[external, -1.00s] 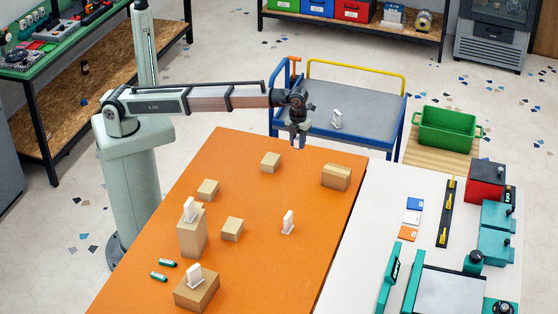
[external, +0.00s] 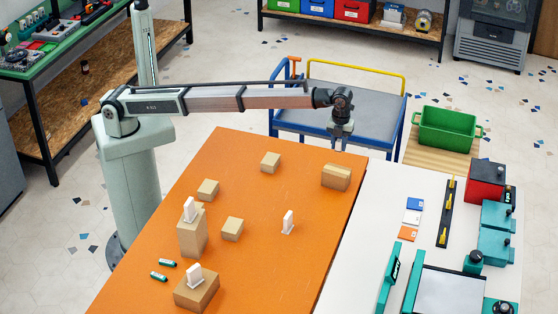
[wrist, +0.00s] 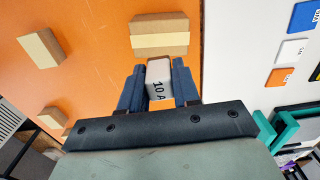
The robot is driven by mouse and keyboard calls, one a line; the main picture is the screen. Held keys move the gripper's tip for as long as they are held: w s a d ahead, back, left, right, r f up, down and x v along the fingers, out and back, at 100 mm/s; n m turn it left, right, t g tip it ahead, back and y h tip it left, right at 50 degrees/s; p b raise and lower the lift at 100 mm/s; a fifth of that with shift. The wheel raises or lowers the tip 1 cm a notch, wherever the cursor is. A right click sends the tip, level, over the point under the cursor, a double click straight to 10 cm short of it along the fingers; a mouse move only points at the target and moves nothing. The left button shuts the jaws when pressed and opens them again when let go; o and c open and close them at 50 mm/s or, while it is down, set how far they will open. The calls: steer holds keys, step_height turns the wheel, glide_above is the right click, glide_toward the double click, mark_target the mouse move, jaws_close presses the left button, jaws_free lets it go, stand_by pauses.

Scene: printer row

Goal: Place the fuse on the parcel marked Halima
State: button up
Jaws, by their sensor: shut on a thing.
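My gripper (external: 341,148) is above the far right of the orange table. In the wrist view my gripper (wrist: 158,88) is shut on the fuse (wrist: 159,78), a pale block marked "10 A". In the external view the fuse cannot be made out. A cardboard parcel with a pale band (external: 336,176) lies below my gripper at the table's right edge; in the wrist view this parcel (wrist: 160,25) shows just beyond the fuse, apart from it. Other parcels include a far one (external: 270,162), a small one (external: 232,229) and a tall one (external: 192,238). No name Halima is readable.
White upright pieces stand on the tall parcel (external: 190,209), the near parcel (external: 195,275) and the bare table (external: 288,222). Two green cylinders (external: 167,263) lie at the left. A white table (external: 400,200) with machines adjoins on the right. A blue cart (external: 375,105) stands behind.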

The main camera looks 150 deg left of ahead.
mark_target(339, 140)
step_height(339, 140, down, 9)
steer(key=shift+r, duration=0.1)
stand_by(0.4)
steer(key=o, duration=1)
steer(key=shift+o, duration=0.2)
step_height(339, 140, up, 12)
steer(key=shift+f, duration=0.1)
steer(key=shift+d, duration=0.1)
stand_by(0.4)
